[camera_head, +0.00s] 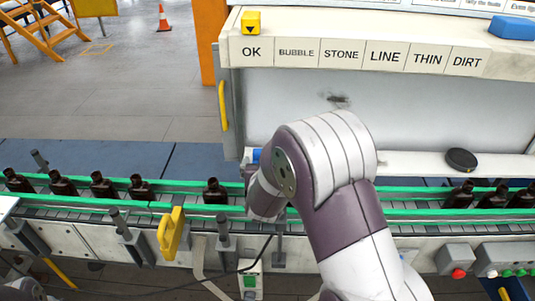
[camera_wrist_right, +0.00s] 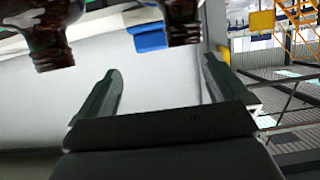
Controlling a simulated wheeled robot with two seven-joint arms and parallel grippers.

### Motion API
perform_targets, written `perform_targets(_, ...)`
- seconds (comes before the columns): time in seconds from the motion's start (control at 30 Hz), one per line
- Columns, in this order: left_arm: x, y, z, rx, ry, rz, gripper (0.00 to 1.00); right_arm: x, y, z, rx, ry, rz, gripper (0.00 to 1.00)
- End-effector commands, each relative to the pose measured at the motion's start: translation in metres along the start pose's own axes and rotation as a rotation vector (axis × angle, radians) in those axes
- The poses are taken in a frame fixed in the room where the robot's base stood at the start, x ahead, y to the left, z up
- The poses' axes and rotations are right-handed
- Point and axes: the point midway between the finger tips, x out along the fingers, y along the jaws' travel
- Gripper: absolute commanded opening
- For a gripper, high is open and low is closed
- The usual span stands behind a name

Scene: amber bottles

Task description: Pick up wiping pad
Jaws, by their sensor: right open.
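No object is plainly marked as the wiping pad. A blue block (camera_head: 512,27) lies on top of the white cabinet at the far right, and a dark round pad (camera_head: 461,160) rests on the white ledge below; I cannot tell which is meant. My right arm covers the middle of the head view and hides its gripper there. In the right wrist view my right gripper (camera_wrist_right: 160,75) is open, with nothing between its fingers. A blue object (camera_wrist_right: 150,37) shows beyond the fingertips, between two dark bottles. My left gripper is not visible.
Brown bottles (camera_head: 215,191) stand on the green-railed conveyor (camera_head: 100,207). The cabinet panel (camera_head: 290,95) has a dark smudge (camera_head: 338,100). A label strip (camera_head: 341,53) and a yellow block (camera_head: 251,22) are above it. A yellow handle (camera_head: 171,233) stands at the conveyor's near side.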

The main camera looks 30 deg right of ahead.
Motion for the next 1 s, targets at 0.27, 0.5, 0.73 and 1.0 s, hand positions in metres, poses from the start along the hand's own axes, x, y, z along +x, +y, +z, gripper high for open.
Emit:
perform_targets(0.27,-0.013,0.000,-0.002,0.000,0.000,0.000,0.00,0.042,0.000,-0.002,-0.001,-0.002,0.001,1.00)
perform_targets(0.5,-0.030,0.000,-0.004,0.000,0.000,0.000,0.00,0.083,-0.002,0.000,0.000,-0.002,0.001,1.00)
perform_targets(0.73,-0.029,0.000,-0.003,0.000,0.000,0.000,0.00,0.088,-0.003,0.001,0.000,-0.001,-0.001,1.00)
perform_targets(1.0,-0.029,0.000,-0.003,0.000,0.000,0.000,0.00,0.088,-0.003,0.001,0.000,0.000,-0.001,0.58)
